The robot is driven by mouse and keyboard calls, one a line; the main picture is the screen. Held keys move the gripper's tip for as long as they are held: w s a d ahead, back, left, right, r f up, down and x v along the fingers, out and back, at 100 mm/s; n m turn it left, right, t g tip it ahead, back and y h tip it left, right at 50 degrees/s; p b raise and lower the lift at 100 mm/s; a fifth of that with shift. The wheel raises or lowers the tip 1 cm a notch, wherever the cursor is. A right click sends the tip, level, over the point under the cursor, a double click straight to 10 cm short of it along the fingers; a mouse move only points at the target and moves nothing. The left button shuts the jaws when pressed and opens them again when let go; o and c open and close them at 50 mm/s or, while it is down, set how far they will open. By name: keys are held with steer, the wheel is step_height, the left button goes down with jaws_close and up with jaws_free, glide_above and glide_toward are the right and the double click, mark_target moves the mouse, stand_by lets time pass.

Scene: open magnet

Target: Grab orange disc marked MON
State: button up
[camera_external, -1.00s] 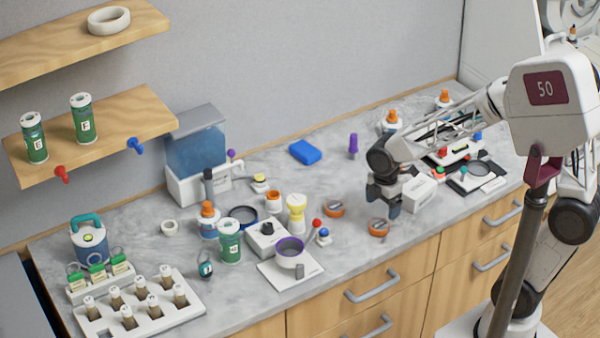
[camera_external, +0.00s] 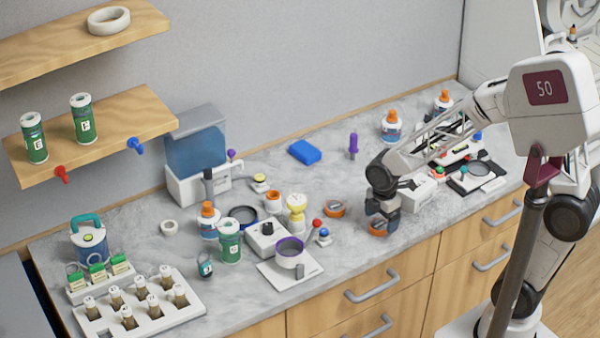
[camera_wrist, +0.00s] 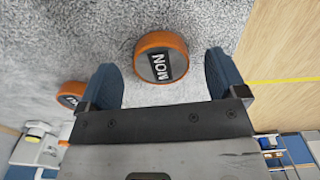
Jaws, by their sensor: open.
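The orange disc marked MON (camera_wrist: 161,58) lies on the counter, its dark label plate facing up in the wrist view. My gripper (camera_wrist: 165,80) is open, with one blue-grey finger on each side of the disc's near part and gaps on both sides; most of the disc lies beyond the fingertips. In the external view the disc (camera_external: 378,229) sits directly below my gripper (camera_external: 381,218) and is partly hidden by it. A second orange disc (camera_wrist: 71,95) lies to the left in the wrist view, beside the left finger; it also shows in the external view (camera_external: 335,209).
A white box (camera_external: 420,190) stands just right of my gripper. A white scale with a purple-rimmed dish (camera_external: 290,252) and a small blue-and-red item (camera_external: 322,235) stand to the left. The counter's front edge is close to the MON disc.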

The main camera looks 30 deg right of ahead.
steer(key=shift+f, duration=1.05)
steer(key=shift+c, duration=0.4)
steer(key=c, duration=0.9)
